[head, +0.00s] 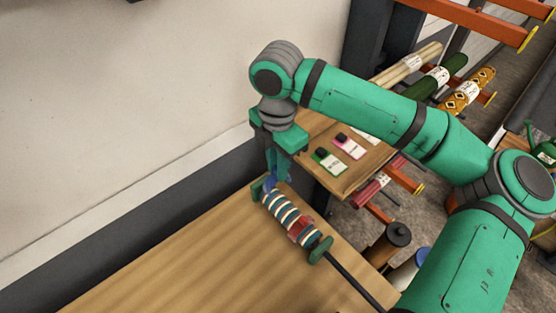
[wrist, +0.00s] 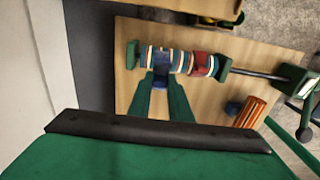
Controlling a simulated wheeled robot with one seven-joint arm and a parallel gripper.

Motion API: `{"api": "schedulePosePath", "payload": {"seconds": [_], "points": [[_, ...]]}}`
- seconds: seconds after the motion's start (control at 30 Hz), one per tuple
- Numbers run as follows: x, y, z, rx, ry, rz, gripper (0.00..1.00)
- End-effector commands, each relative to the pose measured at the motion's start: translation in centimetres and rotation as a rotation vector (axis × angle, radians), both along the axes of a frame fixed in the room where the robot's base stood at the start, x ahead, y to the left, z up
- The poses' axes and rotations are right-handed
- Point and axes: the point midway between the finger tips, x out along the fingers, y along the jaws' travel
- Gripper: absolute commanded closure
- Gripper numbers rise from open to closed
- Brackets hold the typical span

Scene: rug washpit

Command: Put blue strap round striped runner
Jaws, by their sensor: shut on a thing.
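The striped runner (head: 281,209) is a roll with white, teal and dark bands, lying between green end supports on the wooden table; it also shows in the wrist view (wrist: 183,61). A red strap (head: 300,230) sits round it towards its right end. My gripper (head: 274,178) points down at the roll's far left end. Its fingers are shut on the blue strap (wrist: 161,77), which shows between the fingertips against the runner's left part. The strap is partly hidden by the fingers, and I cannot tell whether it goes round the runner.
A dark rod (head: 352,278) runs out from the right support. A shelf board (head: 347,183) with labelled cards stands behind. An orange roll (wrist: 250,112) lies near the runner in the wrist view. The table's left front is clear.

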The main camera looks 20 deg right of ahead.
Motion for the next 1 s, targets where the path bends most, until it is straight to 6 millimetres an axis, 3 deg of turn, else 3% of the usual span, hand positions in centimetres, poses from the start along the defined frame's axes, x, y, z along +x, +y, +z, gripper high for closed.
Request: {"api": "schedulePosePath", "payload": {"seconds": [1.0], "points": [[0.0,0.2,-7.0,0.001,0.0,0.003,1.0]]}}
